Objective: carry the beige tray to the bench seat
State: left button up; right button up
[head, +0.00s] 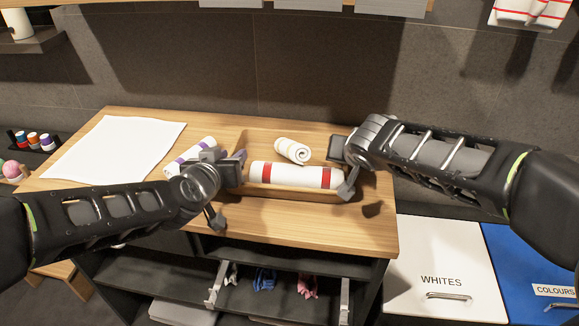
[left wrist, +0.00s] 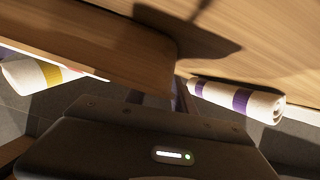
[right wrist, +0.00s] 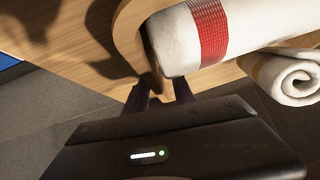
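The beige tray (head: 262,188) is a light wooden tray on the vanity top, holding a red-banded white towel roll (head: 297,176) and a smaller rolled towel (head: 292,151). My left gripper (head: 238,168) is at the tray's left end; in the left wrist view its fingers (left wrist: 163,98) close on the tray's wall (left wrist: 125,62). My right gripper (head: 347,182) is at the right end; in the right wrist view its fingers (right wrist: 161,92) sit either side of the end wall (right wrist: 128,25), beside the towel. I cannot tell whether the tray touches the top. The bench seat is not identifiable.
A purple-striped towel roll (head: 192,156) lies close behind my left gripper. A flat white towel (head: 115,150) covers the left of the wooden vanity top (head: 235,243). Laundry bins marked WHITES (head: 440,262) and COLOURS (head: 535,265) stand at the right.

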pick_arm(q)
grip_shut()
pick_arm(e)
grip_shut()
pick_arm(q)
jog(key=shift+r, duration=0.1)
dwell(0.9)
